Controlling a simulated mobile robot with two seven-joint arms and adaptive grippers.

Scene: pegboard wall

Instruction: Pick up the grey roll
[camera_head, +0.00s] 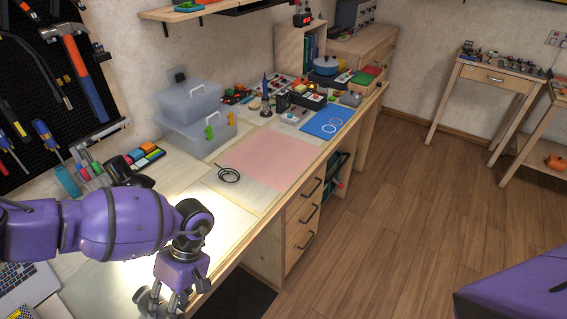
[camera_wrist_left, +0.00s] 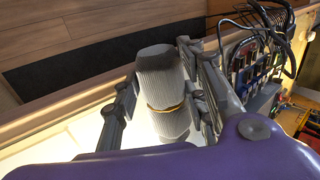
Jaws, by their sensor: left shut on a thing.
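The grey roll (camera_wrist_left: 160,82) is a light grey ribbed cylinder with a darker end and a tan band around it. It stands between the two fingers of my left gripper (camera_wrist_left: 158,100) in the left wrist view. The left gripper is shut on it. In the head view my left gripper (camera_head: 170,298) points down over the near end of the workbench (camera_head: 232,228). I cannot make out the roll there. My right gripper is out of view.
A black cable coil (camera_head: 229,175) and a pink mat (camera_head: 265,160) lie farther along the bench. Clear plastic boxes (camera_head: 200,135) stand near the wall. A laptop (camera_head: 25,285) is at the lower left. Tools hang on the black pegboard (camera_head: 45,70).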

